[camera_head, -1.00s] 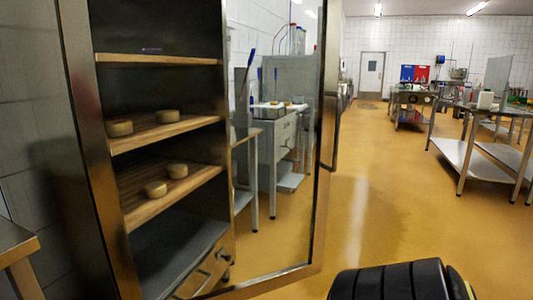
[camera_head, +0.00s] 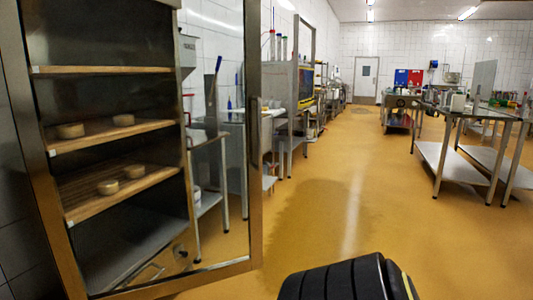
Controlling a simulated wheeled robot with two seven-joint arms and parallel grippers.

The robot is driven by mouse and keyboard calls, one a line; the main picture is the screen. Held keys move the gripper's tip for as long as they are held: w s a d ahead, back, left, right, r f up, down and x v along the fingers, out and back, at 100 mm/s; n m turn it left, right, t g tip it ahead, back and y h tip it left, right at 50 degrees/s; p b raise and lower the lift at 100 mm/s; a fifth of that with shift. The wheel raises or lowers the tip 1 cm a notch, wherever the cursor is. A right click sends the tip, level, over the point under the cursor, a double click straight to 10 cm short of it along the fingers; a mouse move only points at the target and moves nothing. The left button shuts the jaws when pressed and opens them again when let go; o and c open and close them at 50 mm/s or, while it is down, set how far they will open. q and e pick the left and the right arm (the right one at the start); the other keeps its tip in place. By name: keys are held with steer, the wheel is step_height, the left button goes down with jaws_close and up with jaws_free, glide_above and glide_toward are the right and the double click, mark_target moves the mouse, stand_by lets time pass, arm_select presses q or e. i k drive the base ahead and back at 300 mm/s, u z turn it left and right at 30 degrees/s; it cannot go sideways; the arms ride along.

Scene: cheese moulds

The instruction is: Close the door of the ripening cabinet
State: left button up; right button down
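The ripening cabinet (camera_head: 113,101) stands at the left, with wooden shelves inside. Several round cheeses show on its shelves, such as one cheese (camera_head: 71,130) on the middle shelf. Its glass door (camera_head: 254,140) stands open, a metal frame with a vertical bar handle (camera_head: 266,136) on its right side. I see the counters behind through the glass. A black ribbed part of my own arm shows at the bottom centre, apart from the door in the picture. Neither of my grippers is in view.
A worktable (camera_head: 446,157) with a lower shelf stands at the right. Counters line the wall behind the door. The yellow floor (camera_head: 340,215) in the middle is clear, up to a white door (camera_head: 366,78) at the back.

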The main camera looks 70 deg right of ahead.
mark_target(14, 48)
steer(key=z, duration=1.4)
